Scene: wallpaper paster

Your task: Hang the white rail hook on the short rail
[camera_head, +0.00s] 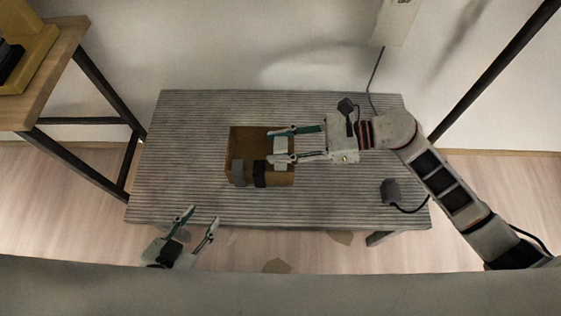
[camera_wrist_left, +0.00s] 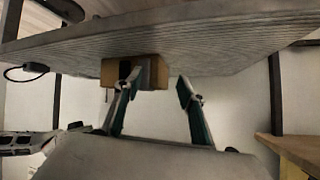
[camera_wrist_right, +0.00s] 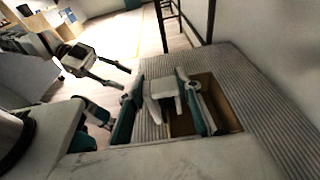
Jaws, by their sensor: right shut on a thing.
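The white rail hook (camera_head: 280,146) is between the two fingers of my right gripper (camera_head: 271,146), over the right part of the brown open box. The right wrist view also shows a white piece (camera_wrist_right: 161,88) between those fingers. The fingers stand well apart, with the piece spanning them. My left gripper (camera_head: 200,213) is open and empty at the table's front left edge, apart from the box. I cannot clearly make out the short rail in any view.
The brown box (camera_head: 247,140) is on the ribbed grey table (camera_head: 185,140). A grey block (camera_head: 238,172) and a black block (camera_head: 259,174) are at its front side. A dark block with a cable (camera_head: 390,190) lies at the right. A wooden side table (camera_head: 60,55) stands at left.

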